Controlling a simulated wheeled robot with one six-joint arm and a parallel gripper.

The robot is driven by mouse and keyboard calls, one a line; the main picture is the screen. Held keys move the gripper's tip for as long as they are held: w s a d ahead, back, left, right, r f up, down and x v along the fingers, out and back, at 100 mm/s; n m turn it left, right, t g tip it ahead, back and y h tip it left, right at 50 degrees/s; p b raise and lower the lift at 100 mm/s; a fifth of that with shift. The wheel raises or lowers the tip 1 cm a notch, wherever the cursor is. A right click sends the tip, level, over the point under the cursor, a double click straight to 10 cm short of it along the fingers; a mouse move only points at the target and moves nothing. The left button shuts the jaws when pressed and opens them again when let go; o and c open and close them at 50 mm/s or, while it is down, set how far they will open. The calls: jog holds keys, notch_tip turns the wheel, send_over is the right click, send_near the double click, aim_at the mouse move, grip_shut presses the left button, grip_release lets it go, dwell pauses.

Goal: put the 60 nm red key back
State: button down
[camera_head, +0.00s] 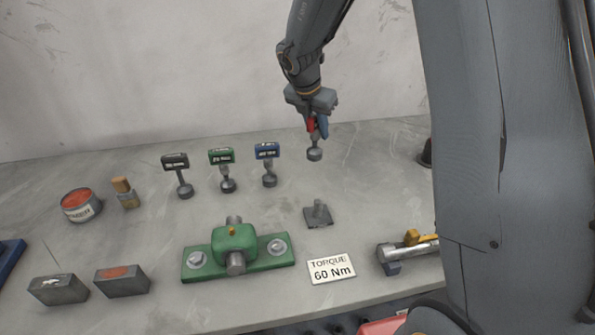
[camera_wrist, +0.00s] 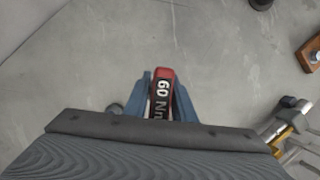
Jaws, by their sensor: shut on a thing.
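The red key (camera_head: 311,125) is in my gripper (camera_head: 318,128), its grey round socket end (camera_head: 314,154) pointing down at the back of the bench. In the wrist view the red handle (camera_wrist: 161,78) reads "60 Nm" and sits between the blue fingers of my gripper (camera_wrist: 161,95). I cannot tell whether the socket end touches the bench. To its left, in a row, stand a blue key (camera_head: 268,152), a green key (camera_head: 222,157) and a black key (camera_head: 175,161). The white card (camera_head: 331,269) reads "TORQUE 60 Nm".
A grey plate with a peg (camera_head: 318,216) sits in front of the red key. A green clamped fixture (camera_head: 236,249) stands front centre. A hammer-like tool (camera_head: 405,250) lies at right. A tin (camera_head: 80,205), brush (camera_head: 125,192) and two blocks (camera_head: 121,282) are at left.

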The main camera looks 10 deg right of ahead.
aim_at(315, 144)
jog(key=f, duration=0.3)
jog(key=f+p, duration=0.1)
jog(key=f, duration=0.1)
jog(key=shift+a+f, duration=0.15)
jog(key=shift+a, duration=0.15)
jog(key=shift+f+p, duration=0.5)
jog(key=shift+f, duration=1.4)
jog(key=shift+f, duration=0.2)
jog(key=c, duration=1.5)
grip_release()
